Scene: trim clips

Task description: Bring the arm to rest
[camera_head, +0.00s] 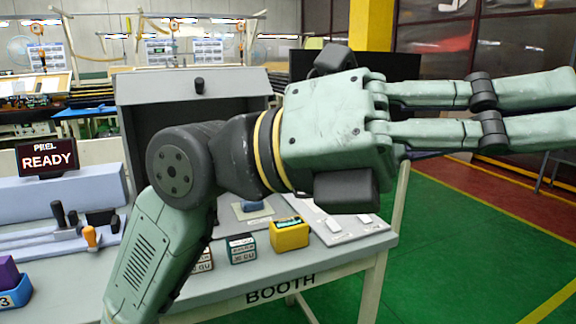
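My gripper (545,112) is large in the head view, raised in front of the bench. Its two jointed fingers stretch straight to the right, side by side with a gap between them. The ends of the fingers run to the right edge of the picture. The gripper looks open, and nothing shows between the fingers. My arm rises from the bottom left, bends at a dark round joint and hides part of the bench and the grey booth.
The bench (350,262) is labelled BOOTH. A grey booth (190,85), a yellow box (289,236), small labelled boxes (241,248) and a pale tray (345,226) stand on it. A READY sign (46,159) and an orange-handled tool (90,236) are left. Green floor (470,240) is clear at right.

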